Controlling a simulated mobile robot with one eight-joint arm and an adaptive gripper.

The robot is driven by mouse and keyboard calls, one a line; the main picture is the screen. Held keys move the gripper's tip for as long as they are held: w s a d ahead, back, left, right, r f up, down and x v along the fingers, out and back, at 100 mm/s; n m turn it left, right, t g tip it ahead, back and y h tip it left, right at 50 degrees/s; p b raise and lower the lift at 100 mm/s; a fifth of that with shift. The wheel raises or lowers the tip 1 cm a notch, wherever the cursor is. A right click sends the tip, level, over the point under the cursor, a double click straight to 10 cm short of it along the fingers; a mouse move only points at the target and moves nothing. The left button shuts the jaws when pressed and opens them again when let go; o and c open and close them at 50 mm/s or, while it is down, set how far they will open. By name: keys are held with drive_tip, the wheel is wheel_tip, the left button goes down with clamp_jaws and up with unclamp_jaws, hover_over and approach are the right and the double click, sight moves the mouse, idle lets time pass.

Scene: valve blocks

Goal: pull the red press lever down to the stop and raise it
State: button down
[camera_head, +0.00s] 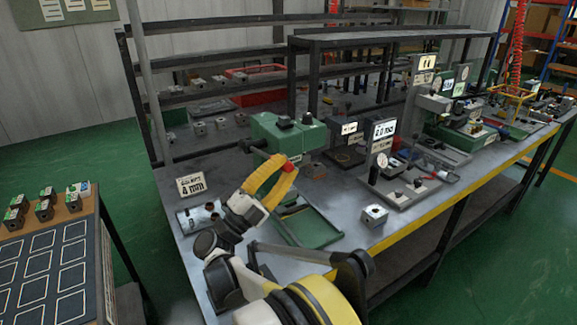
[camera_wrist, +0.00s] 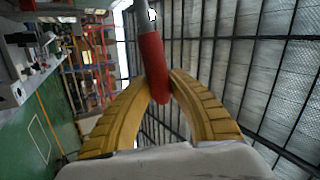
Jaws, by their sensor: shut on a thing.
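The red grip of the press lever (camera_wrist: 153,66) lies between the two yellow fingers of my gripper (camera_wrist: 159,82) in the wrist view. Its grey metal rod (camera_wrist: 145,22) runs out of the top of that picture. In the head view my gripper (camera_head: 279,178) is shut on the lever grip (camera_head: 289,166), and only a small bit of red shows at the fingertips. The green press (camera_head: 284,137) stands on the bench just behind my gripper. My gripper and arm hide much of the lever and of the press's lower part.
The grey bench (camera_head: 345,228) has a yellow front edge. A side table (camera_head: 40,262) holds several blocks.

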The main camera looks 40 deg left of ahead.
drive_tip(key=shift+f, duration=0.2)
drive_tip(key=c, duration=1.2)
unclamp_jaws()
drive_tip(key=v, duration=1.2)
